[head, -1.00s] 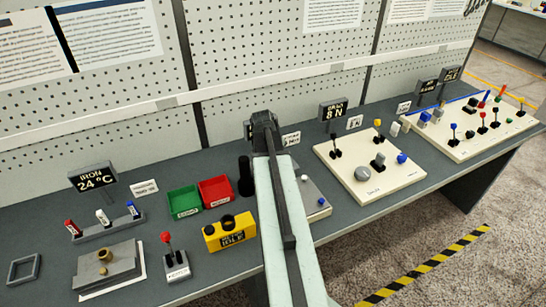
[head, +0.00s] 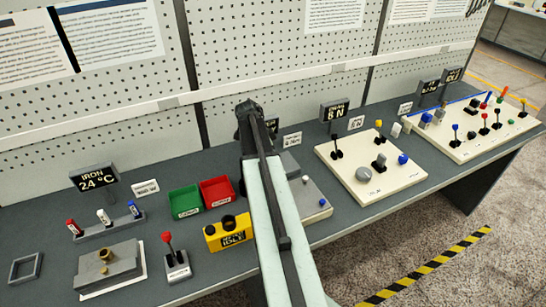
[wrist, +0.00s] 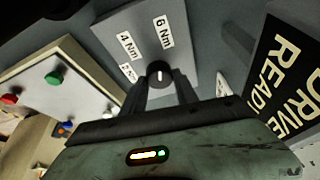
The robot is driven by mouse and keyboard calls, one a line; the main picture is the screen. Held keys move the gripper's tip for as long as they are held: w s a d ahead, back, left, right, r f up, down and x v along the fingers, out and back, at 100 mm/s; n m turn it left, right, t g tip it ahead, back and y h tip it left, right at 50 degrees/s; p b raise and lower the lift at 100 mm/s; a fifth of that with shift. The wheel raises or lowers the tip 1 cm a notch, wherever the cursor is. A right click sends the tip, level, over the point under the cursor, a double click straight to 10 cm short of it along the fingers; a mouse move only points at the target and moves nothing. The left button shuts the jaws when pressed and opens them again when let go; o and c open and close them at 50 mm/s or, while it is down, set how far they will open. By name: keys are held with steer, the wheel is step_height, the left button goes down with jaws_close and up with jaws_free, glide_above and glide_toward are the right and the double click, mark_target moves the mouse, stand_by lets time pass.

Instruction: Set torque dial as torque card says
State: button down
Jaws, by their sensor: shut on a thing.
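In the wrist view, the torque dial (wrist: 159,69) is a small black knob with a white mark, on a grey panel (wrist: 178,18). White labels read 4 Nm (wrist: 129,44) and 6 Nm (wrist: 163,32); a third label (wrist: 128,72) is partly hidden. The mark runs roughly in line with the 6 Nm label; which end points is unclear. My gripper (wrist: 161,86) is shut on the dial, one finger on each side. In the head view my arm hides the dial. A small white card (head: 292,141) stands right of my arm, too small to read; I cannot tell whether it is the torque card.
A display reading DRIVER READY (wrist: 287,75) stands close on the right in the wrist view. In the head view, a yellow box (head: 227,233) and red bin (head: 216,191) are left of my arm. A cream panel (head: 335,175) with knobs and levers is right.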

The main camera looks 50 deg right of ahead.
steer(key=shift+w+m+g, duration=0.25)
steer(key=shift+m+g, duration=0.05)
steer(key=shift+m, duration=0.7)
steer(key=c, duration=0.9)
jaws_free()
steer(key=shift+c, duration=0.2)
steer(key=p+v, duration=0.7)
steer(key=shift+r, duration=0.4)
steer(key=shift+w, duration=0.1)
